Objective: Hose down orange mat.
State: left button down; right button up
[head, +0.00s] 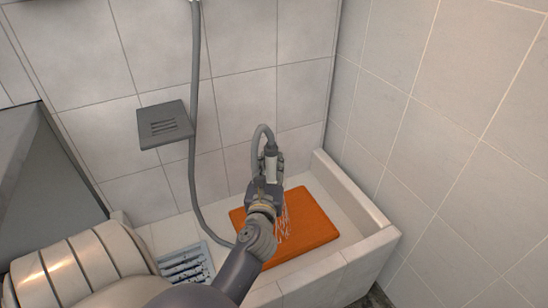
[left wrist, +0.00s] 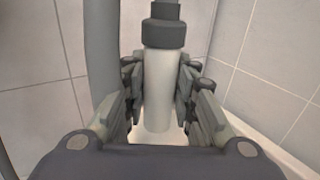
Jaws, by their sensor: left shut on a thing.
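An orange mat (head: 310,228) lies flat on the floor of a tiled wash basin in the head view. My left gripper (head: 268,178) is above the mat, shut on the shower handle (head: 271,165). The handle's pale body also shows between the fingers (left wrist: 158,90) in the left wrist view. White streaks of water (head: 284,220) fall from near the gripper onto the mat. My gripper and arm hide part of the mat's left and middle. My right gripper is not in view.
A grey hose (head: 194,120) hangs down the back wall and loops to the handle. A grey shelf (head: 165,124) sticks out from that wall. A slotted drain grate (head: 187,266) is left of the mat. The basin's raised rim (head: 350,192) and a tiled wall bound the right.

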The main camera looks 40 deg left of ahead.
pick_arm(q)
jog(key=shift+s+a+r, duration=0.1)
jog(key=shift+s+a, duration=0.15)
jog(key=shift+s, duration=0.35)
jog(key=shift+s+a, duration=0.25)
jog(key=shift+s, duration=0.35)
jog(key=shift+s, duration=0.15)
